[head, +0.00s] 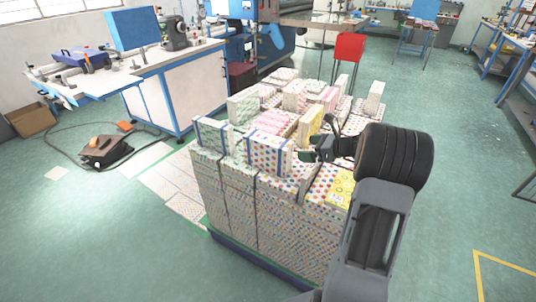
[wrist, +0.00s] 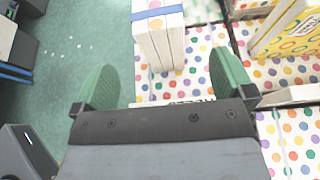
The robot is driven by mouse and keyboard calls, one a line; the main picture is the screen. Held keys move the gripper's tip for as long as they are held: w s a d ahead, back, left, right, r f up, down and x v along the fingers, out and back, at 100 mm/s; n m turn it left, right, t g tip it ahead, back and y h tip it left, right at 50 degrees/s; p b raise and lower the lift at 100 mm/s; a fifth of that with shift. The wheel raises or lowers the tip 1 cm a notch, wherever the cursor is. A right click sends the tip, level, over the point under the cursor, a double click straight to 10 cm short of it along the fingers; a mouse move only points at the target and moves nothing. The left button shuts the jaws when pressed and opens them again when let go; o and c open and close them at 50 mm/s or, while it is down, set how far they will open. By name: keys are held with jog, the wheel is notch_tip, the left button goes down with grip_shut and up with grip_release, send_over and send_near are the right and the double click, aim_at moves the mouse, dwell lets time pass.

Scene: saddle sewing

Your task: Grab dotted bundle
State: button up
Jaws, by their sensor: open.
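The dotted bundle (head: 268,153) stands upright on the near edge of a big stack, white with coloured dots and blue bands. In the wrist view a white-edged bundle with a blue band (wrist: 160,40), apparently the same one, lies ahead of my fingers, between their lines. My gripper (head: 313,149) is just right of the dotted bundle in the head view. In the wrist view its green fingers (wrist: 166,88) are wide apart with nothing between their pads. I cannot tell whether the fingertips touch the bundle.
The stack (head: 225,190) has a dotted top and carries several other bundles, including a banded greenish one (head: 213,134) at left and a yellow one (head: 310,125) behind my gripper. A workbench (head: 175,85) stands at back left.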

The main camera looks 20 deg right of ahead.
aim_at(291, 147)
jog(key=x, duration=1)
jog(key=shift+w+a+f+p, duration=0.15)
jog(key=shift+a+f+p, duration=0.1)
jog(key=shift+p, duration=0.05)
jog(key=shift+c, duration=0.4)
jog(key=c, duration=1.6)
jog(key=shift+r, duration=0.15)
jog(key=shift+c, duration=0.5)
